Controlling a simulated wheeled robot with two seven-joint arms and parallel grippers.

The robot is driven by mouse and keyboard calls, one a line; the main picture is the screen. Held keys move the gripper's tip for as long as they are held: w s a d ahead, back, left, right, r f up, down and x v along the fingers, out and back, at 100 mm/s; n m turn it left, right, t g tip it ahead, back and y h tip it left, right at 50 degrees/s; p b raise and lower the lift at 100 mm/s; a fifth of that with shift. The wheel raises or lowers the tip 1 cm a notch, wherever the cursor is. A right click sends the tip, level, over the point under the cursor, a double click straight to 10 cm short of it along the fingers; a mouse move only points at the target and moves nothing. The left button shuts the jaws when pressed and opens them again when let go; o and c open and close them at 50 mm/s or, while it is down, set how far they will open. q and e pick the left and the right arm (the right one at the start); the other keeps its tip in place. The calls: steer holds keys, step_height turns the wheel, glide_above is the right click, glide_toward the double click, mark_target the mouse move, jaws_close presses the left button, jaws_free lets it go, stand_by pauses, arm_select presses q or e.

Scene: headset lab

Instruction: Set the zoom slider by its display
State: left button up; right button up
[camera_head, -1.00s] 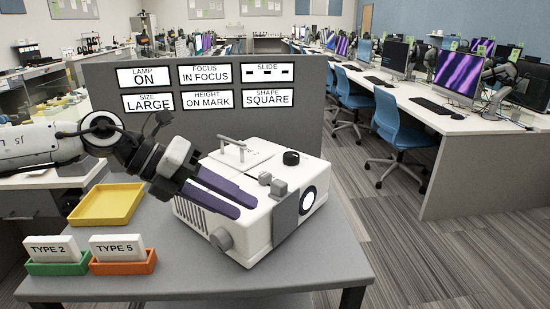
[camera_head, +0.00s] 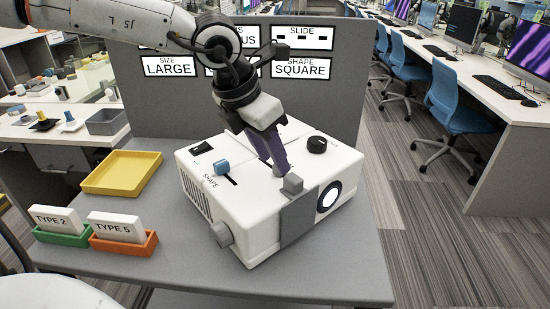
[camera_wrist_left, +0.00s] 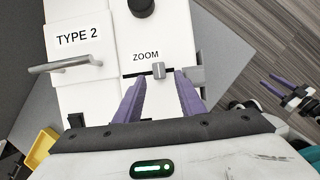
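The white projector-like device (camera_head: 262,222) stands on the grey table. In the left wrist view, the grey zoom slider knob (camera_wrist_left: 158,71) sits in a dark slot below the ZOOM label (camera_wrist_left: 146,56). My left gripper (camera_wrist_left: 160,76) is open, with its purple fingertips either side of the knob and visible gaps. In the head view, my left gripper (camera_head: 277,170) points down over the device top and hides the knob. The size display (camera_head: 167,67) reads LARGE. My right gripper (camera_wrist_left: 268,86) shows small at the right of the left wrist view, its purple fingers apart.
A blue SHAPE slider knob (camera_head: 222,167), a black dial (camera_head: 317,145) and a grey block (camera_head: 292,185) are near my left gripper. The shape display (camera_head: 300,69) reads SQUARE. A yellow tray (camera_head: 122,174) and orange holder (camera_head: 122,240) stand left of the device.

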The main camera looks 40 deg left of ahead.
arm_select(q)
steer(key=shift+x, duration=0.85)
steer(key=shift+w+f, duration=0.1)
jaws_close()
steer(key=shift+w+a+f+b, duration=0.15)
steer(key=shift+a+b, duration=0.15)
steer(key=shift+a, duration=0.25)
steer(key=shift+w+a+r+b, duration=0.1)
steer(key=shift+w+a+b, duration=0.15)
steer(key=shift+a, duration=0.55)
arm_select(e)
steer(key=shift+w+f, duration=0.25)
steer(key=shift+w, duration=0.1)
arm_select(q)
jaws_free()
arm_select(e)
steer(key=shift+a, duration=0.1)
